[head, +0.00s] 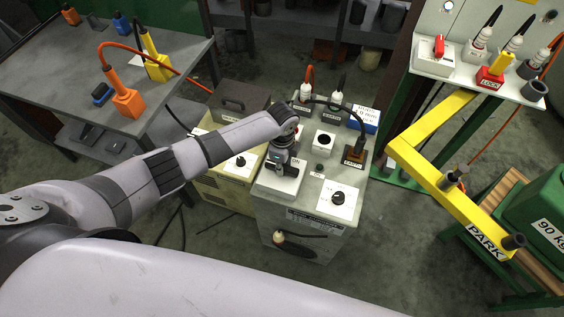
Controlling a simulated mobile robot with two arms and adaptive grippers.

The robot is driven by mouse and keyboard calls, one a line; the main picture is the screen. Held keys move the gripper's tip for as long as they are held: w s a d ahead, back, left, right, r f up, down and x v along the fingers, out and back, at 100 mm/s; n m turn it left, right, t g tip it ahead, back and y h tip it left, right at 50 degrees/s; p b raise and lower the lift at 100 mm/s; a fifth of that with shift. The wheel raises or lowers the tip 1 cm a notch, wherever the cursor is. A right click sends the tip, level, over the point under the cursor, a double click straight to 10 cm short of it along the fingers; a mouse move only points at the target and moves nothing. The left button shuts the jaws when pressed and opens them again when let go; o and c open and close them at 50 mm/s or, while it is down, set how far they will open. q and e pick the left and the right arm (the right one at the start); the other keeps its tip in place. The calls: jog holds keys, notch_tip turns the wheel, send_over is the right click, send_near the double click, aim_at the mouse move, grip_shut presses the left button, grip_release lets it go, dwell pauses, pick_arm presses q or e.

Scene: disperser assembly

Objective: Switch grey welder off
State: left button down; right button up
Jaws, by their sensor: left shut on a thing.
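The grey welder (299,220) is a grey box-shaped machine standing on the floor at the centre. On its top are a white switch plate (287,186) at the left, a dial plate (339,200) at the front right, and another white block with a dark round centre (323,141). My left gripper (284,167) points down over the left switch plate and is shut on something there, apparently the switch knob. The gripper hides the knob, so its position cannot be read. My right gripper is not in view.
A yellowish welder (230,178) stands close on the left. Cables with plugs (353,150) stand on the grey welder's back part. A yellow arm marked PARK (425,170) is at the right, below a panel with a red switch (438,47). A grey table (60,75) is at upper left.

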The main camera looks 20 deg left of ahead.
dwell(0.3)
pick_arm(q)
jog(key=c, duration=1.4)
grip_release()
notch_tip(320, 180, up, 12)
